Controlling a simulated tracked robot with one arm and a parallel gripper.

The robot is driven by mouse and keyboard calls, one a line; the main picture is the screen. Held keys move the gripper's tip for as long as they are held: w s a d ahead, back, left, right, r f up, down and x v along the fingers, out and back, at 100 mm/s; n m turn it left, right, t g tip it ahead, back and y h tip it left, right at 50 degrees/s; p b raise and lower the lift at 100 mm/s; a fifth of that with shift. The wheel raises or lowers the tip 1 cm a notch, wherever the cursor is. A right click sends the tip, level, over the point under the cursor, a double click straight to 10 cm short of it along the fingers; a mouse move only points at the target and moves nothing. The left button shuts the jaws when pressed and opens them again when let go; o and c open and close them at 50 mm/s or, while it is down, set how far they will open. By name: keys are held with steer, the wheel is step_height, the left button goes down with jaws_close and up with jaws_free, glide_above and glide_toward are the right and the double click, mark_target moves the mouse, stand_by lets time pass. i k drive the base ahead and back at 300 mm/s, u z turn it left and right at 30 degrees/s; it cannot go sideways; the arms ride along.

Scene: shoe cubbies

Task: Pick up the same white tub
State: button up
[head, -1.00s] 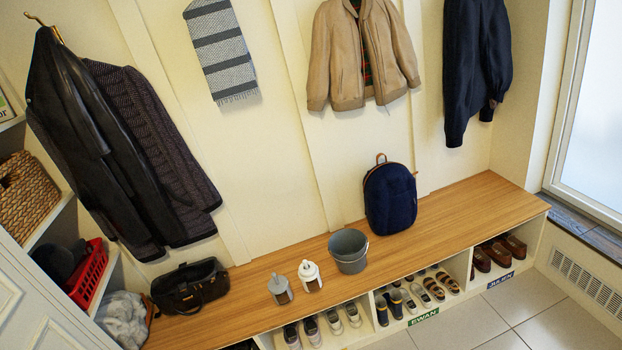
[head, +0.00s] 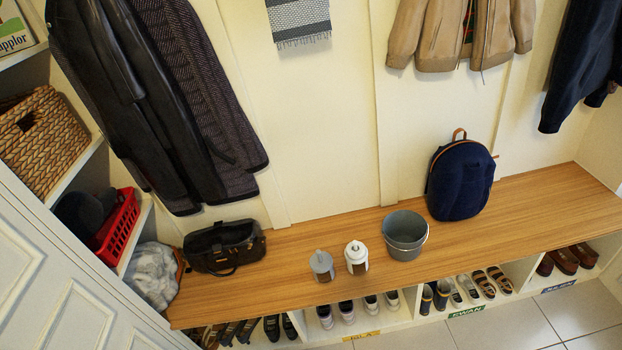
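A white tub (head: 356,257) with a lid and a brown patch on its front stands upright on the wooden bench (head: 300,240). A similar grey tub (head: 321,265) stands just to its left, apart from it. A grey bucket (head: 405,235) with a thin handle stands to its right. My gripper does not show in the head view, so I cannot see its fingers or whether it holds anything.
A dark bag (head: 224,247) lies on the bench to the left. A navy backpack (head: 460,178) stands to the right, against the wall. Cubbies with shoes (head: 346,311) lie under the bench. A white panelled door (head: 75,270) stands at the lower left.

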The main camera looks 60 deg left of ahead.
mark_target(358, 270)
steer(key=u, duration=0.85)
steer(key=i, duration=1)
steer(key=z, duration=0.05)
